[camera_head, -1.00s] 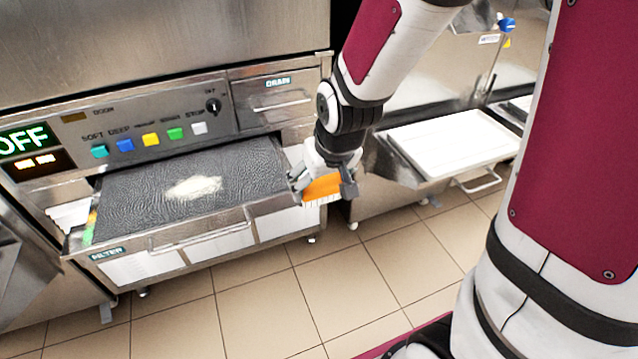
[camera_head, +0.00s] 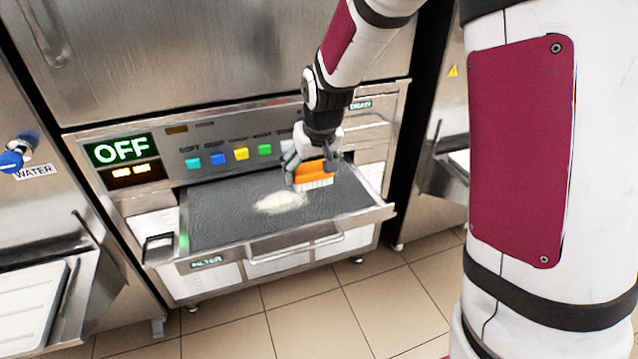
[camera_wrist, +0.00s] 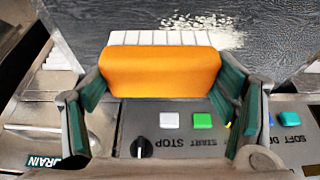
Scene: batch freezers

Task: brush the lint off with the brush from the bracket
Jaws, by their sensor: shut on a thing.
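My gripper (camera_head: 311,172) is shut on the brush (camera_head: 314,173), which has an orange back and white bristles. In the wrist view the orange back of the brush (camera_wrist: 160,72) sits between the two fingers, with its bristles toward the filter. The white lint (camera_head: 281,203) lies in a patch on the dark grey filter mesh (camera_head: 225,215), in the pulled-out drawer marked FILTER. The brush is over the right part of the mesh, just right of the lint. I cannot tell whether the bristles touch the mesh. The lint also shows in the wrist view (camera_wrist: 215,22), beyond the bristles.
The freezer front above the drawer has an OFF display (camera_head: 121,150) and several coloured buttons (camera_head: 241,154). The drawer handle (camera_head: 295,247) sticks out in front. A small dark-rimmed bracket (camera_head: 158,248) is at the drawer's left. The WATER valve (camera_head: 12,161) and a white tray (camera_head: 28,305) are farther left.

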